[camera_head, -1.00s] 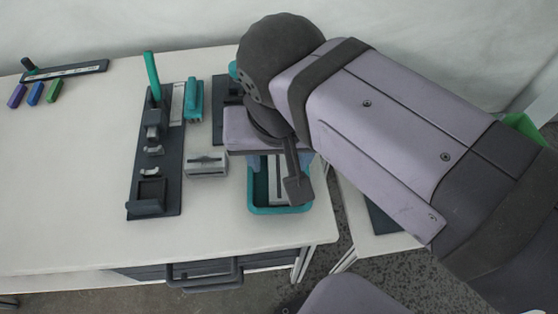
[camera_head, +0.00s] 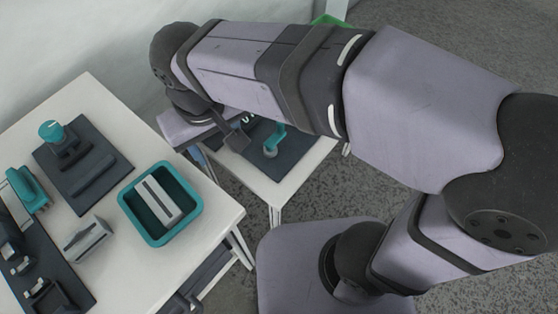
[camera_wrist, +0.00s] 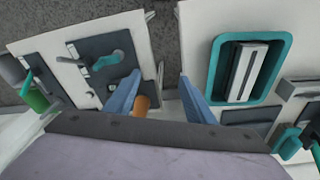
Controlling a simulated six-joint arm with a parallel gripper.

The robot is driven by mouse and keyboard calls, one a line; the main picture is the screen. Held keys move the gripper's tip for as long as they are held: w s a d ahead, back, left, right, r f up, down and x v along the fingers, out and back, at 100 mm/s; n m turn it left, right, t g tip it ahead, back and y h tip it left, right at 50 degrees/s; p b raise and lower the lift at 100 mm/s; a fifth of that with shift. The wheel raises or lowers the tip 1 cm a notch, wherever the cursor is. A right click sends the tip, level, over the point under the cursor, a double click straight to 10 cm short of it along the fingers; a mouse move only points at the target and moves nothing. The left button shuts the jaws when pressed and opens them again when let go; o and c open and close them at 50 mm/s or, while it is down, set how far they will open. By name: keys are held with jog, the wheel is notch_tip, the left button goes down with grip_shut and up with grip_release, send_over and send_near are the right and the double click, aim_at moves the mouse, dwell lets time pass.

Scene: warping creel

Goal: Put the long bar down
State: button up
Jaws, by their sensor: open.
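A long pale grey bar (camera_head: 158,200) with a dark groove along it lies in the teal tray (camera_head: 128,205) on the white table. In the wrist view the bar (camera_wrist: 248,72) lies inside the teal tray's rim (camera_wrist: 216,68), right of my fingers. My gripper (camera_wrist: 160,76) is open, its two blue fingers wide apart with no bar between them. I cannot tell whether other bars lie beneath this one.
A second table bears a dark board (camera_head: 284,158) with a teal hook-shaped part (camera_head: 275,138). Left of the tray stand a grey slotted block (camera_head: 86,240) and a dark board with a teal-topped post (camera_head: 52,131). An orange cylinder (camera_wrist: 141,106) shows beside my left finger.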

jog(key=d+f+m, duration=0.1)
jog(key=d+f, duration=0.3)
jog(key=d, duration=0.3)
jog(key=d+f+m+g, duration=0.1)
jog(key=d+f+m, duration=0.1)
jog(key=d+f, duration=0.3)
jog(key=d+f+m, duration=0.2)
jog(key=d+f, duration=0.3)
jog(key=d, duration=0.6)
jog(key=shift+s+d+g, duration=0.15)
jog(key=shift+s+g, duration=0.25)
jog(key=shift+r, duration=0.15)
notch_tip(320, 180, up, 19)
jog(key=p, duration=1.9)
